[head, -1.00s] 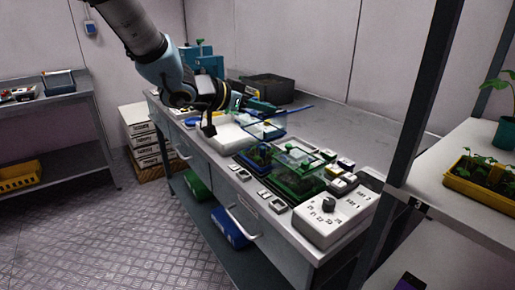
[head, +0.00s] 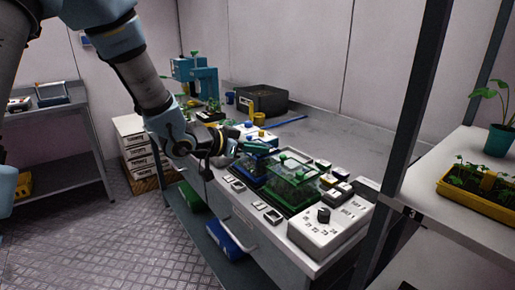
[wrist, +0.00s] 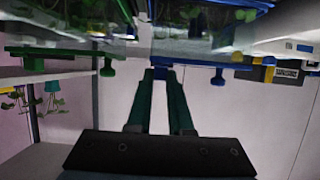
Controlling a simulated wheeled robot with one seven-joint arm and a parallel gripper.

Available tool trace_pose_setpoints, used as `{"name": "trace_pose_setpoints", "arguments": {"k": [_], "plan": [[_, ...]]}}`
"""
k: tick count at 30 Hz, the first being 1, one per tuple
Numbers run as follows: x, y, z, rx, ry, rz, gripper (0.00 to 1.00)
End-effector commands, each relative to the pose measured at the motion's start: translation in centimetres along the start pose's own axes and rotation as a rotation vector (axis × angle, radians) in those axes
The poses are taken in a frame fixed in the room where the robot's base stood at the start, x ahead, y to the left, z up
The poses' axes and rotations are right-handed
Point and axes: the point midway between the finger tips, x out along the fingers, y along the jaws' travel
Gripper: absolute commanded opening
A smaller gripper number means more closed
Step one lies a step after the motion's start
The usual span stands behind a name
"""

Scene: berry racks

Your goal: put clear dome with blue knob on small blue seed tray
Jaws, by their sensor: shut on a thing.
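My gripper (head: 236,150) reaches in from the left, low over the bench. Its two green fingers (wrist: 160,75) are shut on a blue knob in the wrist view. The clear dome with blue trim (head: 257,147) is at the fingertips, over the small blue seed tray (head: 251,168). I cannot tell whether the dome touches the tray's rim. In the wrist view, the blue edge (wrist: 190,62) of a clear cover shows just past the fingertips. The dome and my gripper hide much of the tray.
A green-rimmed tray (head: 293,206) with a clear, green-knobbed cover (head: 300,170) stands close on the right. A white control box (head: 325,225) is at the front right. A black crate (head: 262,99) and a yellow cup (head: 259,119) stand behind. The bench's back right is clear.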

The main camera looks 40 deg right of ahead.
Motion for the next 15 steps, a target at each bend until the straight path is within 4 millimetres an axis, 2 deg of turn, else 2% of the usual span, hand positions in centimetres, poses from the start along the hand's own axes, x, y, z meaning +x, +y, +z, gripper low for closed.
{"name": "trace_pose_setpoints", "arguments": {"k": [1, 8, 15], "plan": [[0.05, 0.0, 0.12, 0.0, 0.0, 0.0, 0.21], [0.03, 0.0, 0.07, 0.0, 0.0, 0.0, 0.47], [0.01, 0.0, 0.03, 0.0, 0.0, 0.0, 0.49]]}}
